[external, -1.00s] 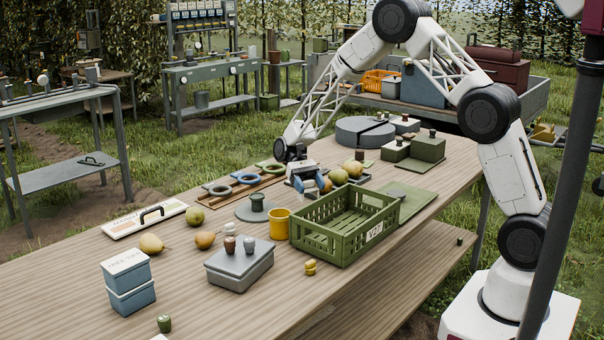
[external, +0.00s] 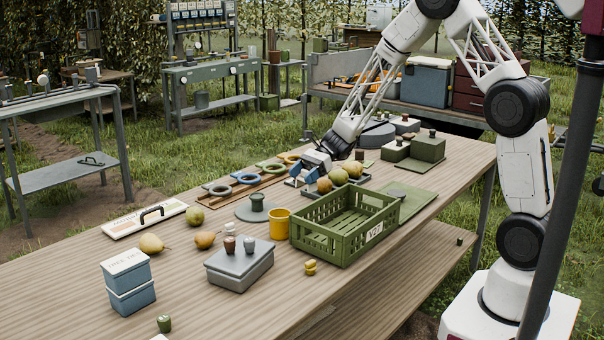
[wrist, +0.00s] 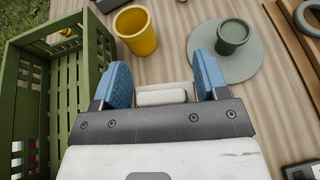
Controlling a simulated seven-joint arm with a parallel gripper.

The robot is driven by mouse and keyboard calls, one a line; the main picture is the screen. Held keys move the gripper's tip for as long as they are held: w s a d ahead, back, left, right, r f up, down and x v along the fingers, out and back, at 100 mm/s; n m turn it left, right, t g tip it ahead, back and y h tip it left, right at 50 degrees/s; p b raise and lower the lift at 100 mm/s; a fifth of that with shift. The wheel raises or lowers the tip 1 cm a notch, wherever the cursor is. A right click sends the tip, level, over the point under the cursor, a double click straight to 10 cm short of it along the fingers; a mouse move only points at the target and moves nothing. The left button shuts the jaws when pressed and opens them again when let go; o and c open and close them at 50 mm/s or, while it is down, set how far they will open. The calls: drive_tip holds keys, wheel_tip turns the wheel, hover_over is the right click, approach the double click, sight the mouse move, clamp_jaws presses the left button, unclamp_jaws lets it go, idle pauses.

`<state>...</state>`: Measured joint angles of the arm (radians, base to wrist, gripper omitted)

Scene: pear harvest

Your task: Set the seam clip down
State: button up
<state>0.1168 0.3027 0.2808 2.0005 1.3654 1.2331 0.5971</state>
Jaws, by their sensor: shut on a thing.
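My gripper (wrist: 165,84) has its two blue finger pads on either side of a pale, off-white block, which I take to be the seam clip (wrist: 165,96). It is shut on this block, above the wooden table; the gap beneath is hard to judge. In the external view my gripper (external: 312,172) is at the far side of the green crate, by the pears, and the clip cannot be made out there.
The green crate (wrist: 92,75) stands close on the left in the wrist view. A yellow cup (wrist: 136,31) and a green pot (wrist: 232,36) on a grey disc (wrist: 240,68) stand ahead. A ring board (wrist: 298,45) is at right. Pears (external: 338,176) lie near my gripper.

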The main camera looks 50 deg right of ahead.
drive_tip(key=shift+w+d+r+m+t+h, duration=0.3)
drive_tip(key=shift+d+m+t, duration=0.1)
drive_tip(key=shift+m+t, duration=0.45)
drive_tip(key=shift+w+d+r+m+t+h, duration=0.25)
drive_tip(key=shift+d+m+t, duration=0.15)
drive_tip(key=shift+m+t, duration=0.4)
drive_tip(key=shift+f, duration=0.1)
drive_tip(key=shift+n, duration=0.25)
drive_tip(key=shift+f, duration=2.85)
drive_tip(key=shift+f, duration=2.1)
drive_tip(key=shift+f, duration=0.1)
drive_tip(key=o, duration=0.9)
